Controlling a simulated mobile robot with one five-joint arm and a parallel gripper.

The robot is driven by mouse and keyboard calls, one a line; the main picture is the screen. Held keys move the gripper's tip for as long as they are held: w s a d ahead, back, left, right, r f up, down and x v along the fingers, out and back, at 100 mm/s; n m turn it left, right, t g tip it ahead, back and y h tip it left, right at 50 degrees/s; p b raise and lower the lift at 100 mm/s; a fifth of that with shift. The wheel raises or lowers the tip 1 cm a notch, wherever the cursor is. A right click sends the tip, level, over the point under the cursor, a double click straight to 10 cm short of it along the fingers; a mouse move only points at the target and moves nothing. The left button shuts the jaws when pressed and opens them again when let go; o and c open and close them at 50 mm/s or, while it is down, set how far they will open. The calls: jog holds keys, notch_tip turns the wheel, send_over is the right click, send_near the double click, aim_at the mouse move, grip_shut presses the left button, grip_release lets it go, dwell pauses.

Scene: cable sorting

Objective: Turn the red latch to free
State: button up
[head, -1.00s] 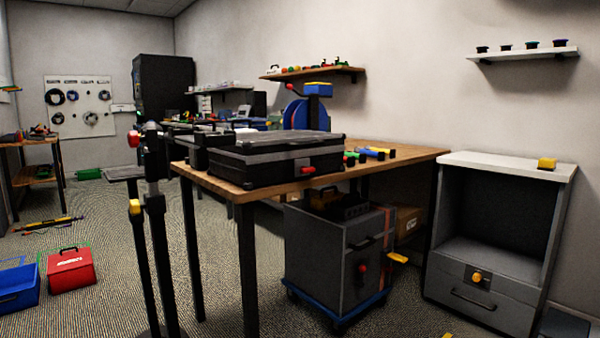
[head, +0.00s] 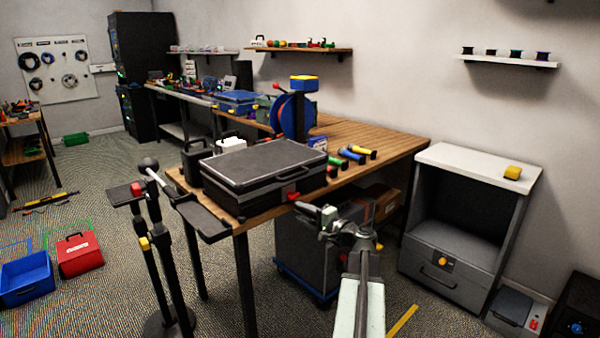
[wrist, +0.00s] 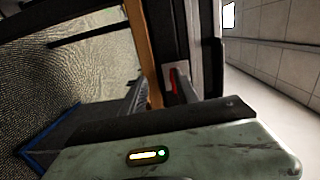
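The red latch (head: 293,196) sits on the front of the closed black case (head: 252,166), which lies on the wooden workbench. My gripper (head: 309,210) reaches up to the case front, with its fingertips close to the latch. In the wrist view my gripper (wrist: 163,95) has its two dark fingers apart, with nothing held between them. The red latch (wrist: 174,79) shows just beyond the fingers, on a pale plate, partly hidden by the right finger. I cannot tell whether a finger touches it.
The wooden workbench (head: 370,138) carries coloured tubes (head: 352,155) right of the case. A grey wheeled cabinet (head: 302,250) stands beneath it. A black stand with a small tray (head: 203,222) is at the front left. A grey open cabinet (head: 440,255) stands right.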

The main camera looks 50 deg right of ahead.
aim_at(296, 197)
notch_tip(296, 197, up, 2)
jog(key=s+d+m, duration=0.1)
jog(key=s+d, duration=0.1)
jog(key=d, duration=0.1)
jog(key=shift+t+h, duration=0.3)
jog(key=shift+h, duration=0.1)
jog(key=shift+w+d, duration=0.1)
jog(key=shift+w, duration=3.9)
